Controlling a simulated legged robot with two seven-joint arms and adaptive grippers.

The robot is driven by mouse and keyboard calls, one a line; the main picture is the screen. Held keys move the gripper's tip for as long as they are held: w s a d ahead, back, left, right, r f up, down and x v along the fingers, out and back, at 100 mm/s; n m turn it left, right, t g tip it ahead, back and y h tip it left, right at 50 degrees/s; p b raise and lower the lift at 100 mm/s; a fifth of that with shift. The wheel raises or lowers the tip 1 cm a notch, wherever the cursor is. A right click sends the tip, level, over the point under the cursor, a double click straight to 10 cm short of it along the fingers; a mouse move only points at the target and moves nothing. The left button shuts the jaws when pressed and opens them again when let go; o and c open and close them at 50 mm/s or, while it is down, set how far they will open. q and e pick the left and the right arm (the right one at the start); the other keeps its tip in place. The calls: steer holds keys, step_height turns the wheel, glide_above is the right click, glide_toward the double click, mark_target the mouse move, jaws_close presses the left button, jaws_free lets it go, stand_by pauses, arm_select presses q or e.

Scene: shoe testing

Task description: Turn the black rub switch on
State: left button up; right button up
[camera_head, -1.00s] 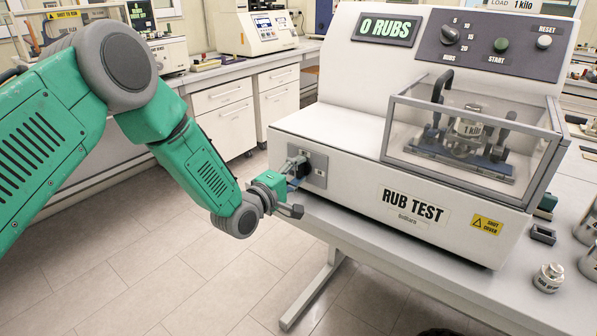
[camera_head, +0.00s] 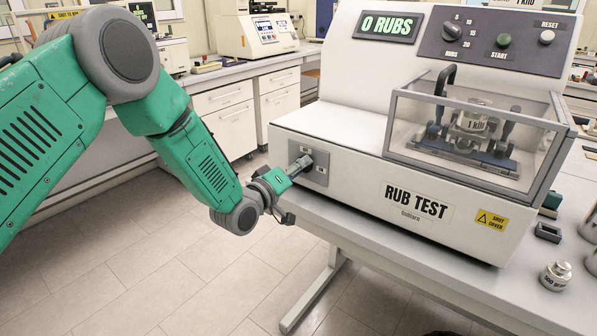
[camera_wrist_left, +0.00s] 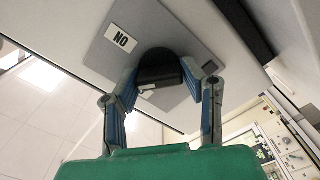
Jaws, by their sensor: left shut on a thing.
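The black switch (camera_wrist_left: 158,68) sits on a grey plate (camera_wrist_left: 105,45) on the side of the white rub test machine (camera_head: 345,195). In the left wrist view, a white label on the plate reads "NO" as seen there, and the switch has a small pale mark on its edge. My left gripper (camera_wrist_left: 160,82) is shut on the switch, one finger on each side. In the head view, the left gripper (camera_head: 290,172) reaches the plate at the machine's left end and mostly hides the switch. My right gripper is not in view.
The machine's display (camera_head: 388,27) reads "0 RUBS". A clear cover (camera_head: 470,125) encloses a 1 kilo weight. A small metal weight (camera_head: 556,275) and a dark block (camera_head: 547,232) stand at the right on the table. Open floor lies left of the table.

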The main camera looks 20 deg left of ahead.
arm_select(q)
steer(key=m, duration=0.2)
steer(key=m+b, duration=0.1)
steer(key=m, duration=0.2)
steer(key=shift+s+d+f+m, duration=0.1)
steer(key=shift+f+m, duration=0.2)
steer(key=shift+m, duration=0.1)
steer(key=m+b, duration=0.1)
steer(key=m, duration=0.3)
steer(key=shift+m+b, duration=0.3)
steer(key=shift+b, duration=0.05)
